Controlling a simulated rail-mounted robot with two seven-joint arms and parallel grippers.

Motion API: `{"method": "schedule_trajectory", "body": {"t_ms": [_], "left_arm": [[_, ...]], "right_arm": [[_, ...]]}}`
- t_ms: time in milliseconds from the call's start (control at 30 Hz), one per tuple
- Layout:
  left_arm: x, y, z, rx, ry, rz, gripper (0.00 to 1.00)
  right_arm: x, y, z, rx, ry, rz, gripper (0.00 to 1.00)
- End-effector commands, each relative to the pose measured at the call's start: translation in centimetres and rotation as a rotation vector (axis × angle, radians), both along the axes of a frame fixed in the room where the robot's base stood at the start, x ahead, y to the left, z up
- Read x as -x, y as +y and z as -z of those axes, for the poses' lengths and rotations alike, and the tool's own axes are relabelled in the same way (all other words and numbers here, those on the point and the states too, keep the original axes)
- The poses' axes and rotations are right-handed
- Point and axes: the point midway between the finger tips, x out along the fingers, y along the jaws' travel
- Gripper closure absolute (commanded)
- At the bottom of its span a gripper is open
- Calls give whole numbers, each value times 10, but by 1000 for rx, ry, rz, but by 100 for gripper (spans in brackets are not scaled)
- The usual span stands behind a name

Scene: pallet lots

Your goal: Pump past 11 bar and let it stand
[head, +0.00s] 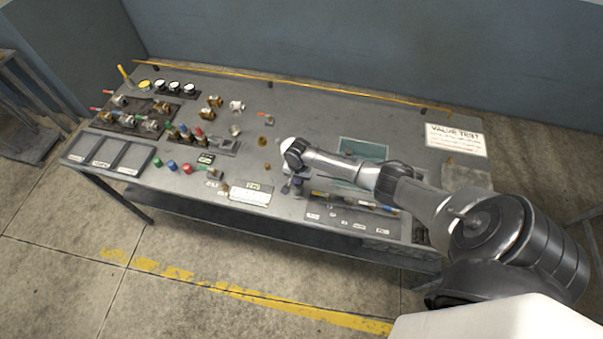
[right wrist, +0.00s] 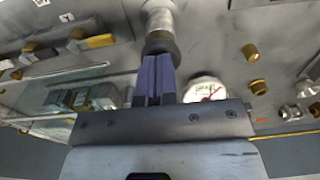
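My right gripper (head: 292,186) reaches down at the front middle of the bench; my own arm covers most of what is under it. In the right wrist view its two bluish fingers (right wrist: 158,80) are nearly together, their tips at a dark collar (right wrist: 160,46) on an upright metal cylinder (right wrist: 158,18), which may be part of the pump. I cannot tell whether anything thin is between the fingers. A white round gauge (right wrist: 206,90) with a red needle is beside the fingers, partly hidden by the gripper body; its reading is too small to make out. My left gripper is not in view.
The grey bench (head: 330,115) carries fittings and valves, several dials (head: 160,86) at the back left, trays (head: 103,152) at the front left and a VALVE TEST sign (head: 456,138) at the right. A clear panel (head: 363,149) stands behind my right arm.

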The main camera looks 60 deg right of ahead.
Motion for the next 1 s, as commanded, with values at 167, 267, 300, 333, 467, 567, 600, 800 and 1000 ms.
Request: {"method": "schedule_trajectory", "body": {"t_ms": [167,267,300,333,467,567,600,800,1000], "left_arm": [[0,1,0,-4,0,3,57],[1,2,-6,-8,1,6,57],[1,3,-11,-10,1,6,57],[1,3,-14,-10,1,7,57],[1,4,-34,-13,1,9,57],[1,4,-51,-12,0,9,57],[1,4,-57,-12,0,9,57],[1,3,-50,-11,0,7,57],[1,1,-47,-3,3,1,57]], "right_arm": [[5,-1,6,6,7,0,100],[5,-2,0,7,7,0,100],[5,-2,-4,6,7,-1,100],[5,-1,-7,6,7,-1,100],[4,0,-26,3,6,-1,100],[3,0,-41,1,5,0,100],[2,0,-47,0,4,0,100],[2,-1,-80,2,-2,-4,100],[2,0,-113,3,-2,-4,100]]}}
